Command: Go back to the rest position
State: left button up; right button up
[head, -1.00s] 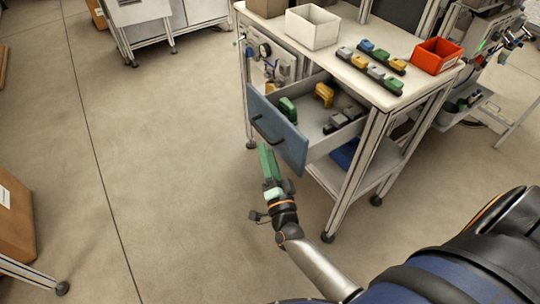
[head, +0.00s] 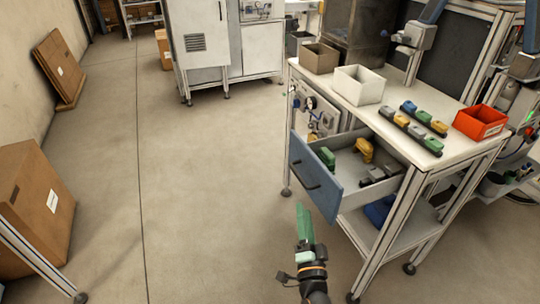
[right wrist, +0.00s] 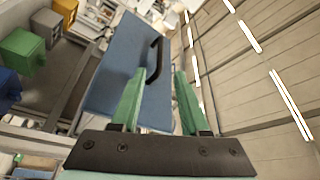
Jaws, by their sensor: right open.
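My right gripper (head: 304,225) has green fingers and points toward the workbench from the lower middle of the head view. In the right wrist view its two fingers (right wrist: 160,100) stand apart with nothing between them. The blue drawer front (head: 314,180) with its black handle (head: 304,174) is pulled out of the workbench. In the right wrist view the drawer front (right wrist: 112,75) and handle (right wrist: 154,62) lie beyond the fingertips; contact cannot be told there. In the head view the gripper is in front of and below the drawer, apart from the handle. My left gripper is not in view.
The open drawer holds green, yellow and grey parts (head: 364,150). Cardboard boxes (head: 38,205) stand at left. The floor between is clear.

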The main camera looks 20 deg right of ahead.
jog(key=s+a+f+n+g+y+p, duration=0.2)
jog(key=s+n+g, duration=0.1)
jog(key=s+n, duration=0.2)
jog(key=s+a+f+n+g+y+p, duration=0.2)
jog(key=s+n+g+y, duration=0.1)
jog(key=s+n, duration=0.3)
jog(key=s+a+f+n+g+y+p, duration=0.2)
jog(key=s+n, duration=0.4)
jog(key=s, duration=0.3)
jog(key=shift+s+a+f+g+y+p, duration=0.35)
jog(key=shift+f+g+p, duration=0.25)
jog(key=shift+g, duration=0.6)
